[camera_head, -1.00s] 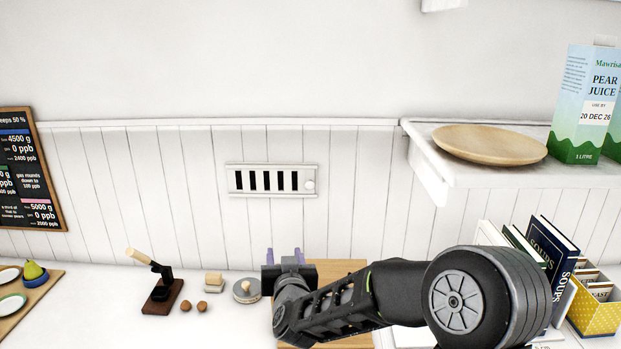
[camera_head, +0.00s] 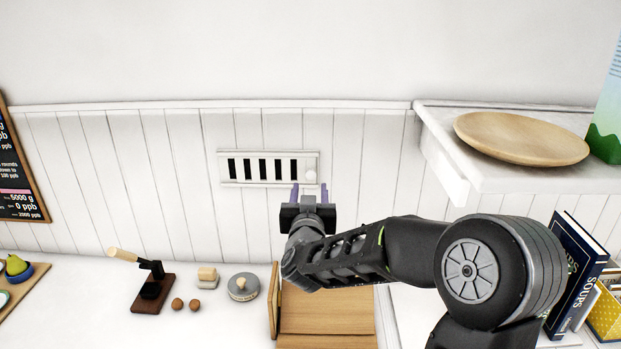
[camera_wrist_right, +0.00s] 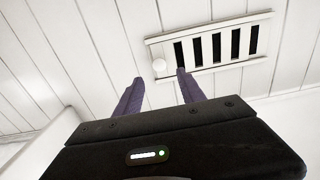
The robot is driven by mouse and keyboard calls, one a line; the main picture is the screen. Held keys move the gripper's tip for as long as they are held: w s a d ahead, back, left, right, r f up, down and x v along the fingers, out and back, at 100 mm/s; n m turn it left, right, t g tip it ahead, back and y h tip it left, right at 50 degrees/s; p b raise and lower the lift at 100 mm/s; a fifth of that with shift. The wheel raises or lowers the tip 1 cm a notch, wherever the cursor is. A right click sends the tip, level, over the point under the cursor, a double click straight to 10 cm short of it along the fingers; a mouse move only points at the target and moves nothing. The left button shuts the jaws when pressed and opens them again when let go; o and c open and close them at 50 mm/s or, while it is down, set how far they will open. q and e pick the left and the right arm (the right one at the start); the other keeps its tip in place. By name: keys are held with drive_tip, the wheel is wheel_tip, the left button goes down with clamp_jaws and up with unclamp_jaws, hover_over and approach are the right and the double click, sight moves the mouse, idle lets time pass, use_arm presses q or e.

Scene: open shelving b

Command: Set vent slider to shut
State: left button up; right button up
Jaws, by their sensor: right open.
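The vent slider (camera_head: 268,168) is a white plate on the panelled wall with several dark open slots and a round white knob (camera_head: 311,176) at its right end. In the right wrist view the vent (camera_wrist_right: 215,47) shows tilted, with the knob (camera_wrist_right: 159,66) at its left end. My right gripper (camera_head: 309,190) is open and empty, its purple fingers pointing at the wall just below the knob. In the wrist view the knob appears beyond and between the two fingertips (camera_wrist_right: 160,78), apart from them. My left gripper is not in view.
A shelf (camera_head: 440,150) with a wooden plate (camera_head: 521,138) juts out right of the vent. The wall around the vent is clear.

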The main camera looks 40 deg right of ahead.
sight(310, 176)
drive_tip(key=p+x, duration=0.1)
drive_tip(key=x, duration=0.5)
drive_tip(key=shift+w+d, duration=0.15)
clamp_jaws()
idle(0.4)
idle(0.9)
